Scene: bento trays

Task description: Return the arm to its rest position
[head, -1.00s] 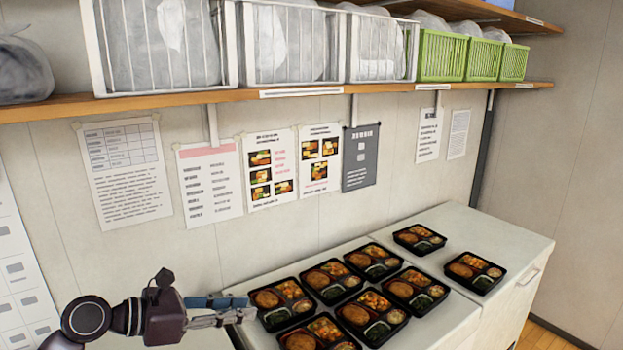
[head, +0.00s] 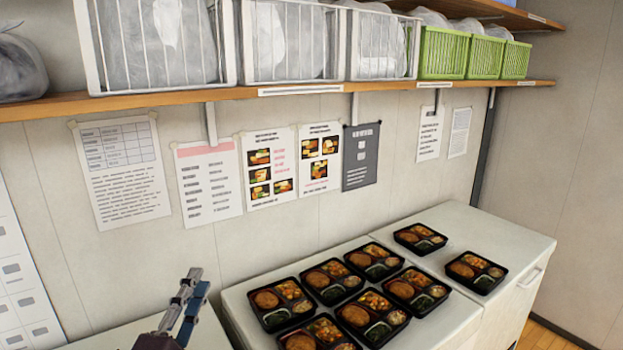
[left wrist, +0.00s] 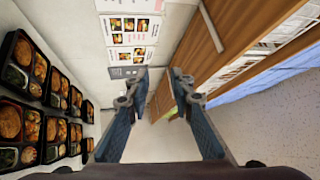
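My left gripper (head: 197,280) is at the bottom left of the head view, pointing up, left of the bento trays and clear of them. In the left wrist view its two fingers (left wrist: 159,78) stand apart with nothing between them, so it is open and empty. Several black bento trays (head: 378,317) filled with food sit on the white counter (head: 455,325). They also show at the left of the left wrist view (left wrist: 22,98). My right gripper is not in view.
A wooden shelf (head: 300,89) with white wire baskets (head: 290,45) and green baskets (head: 443,53) runs along the wall above. Papers (head: 120,172) hang on the wall below it.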

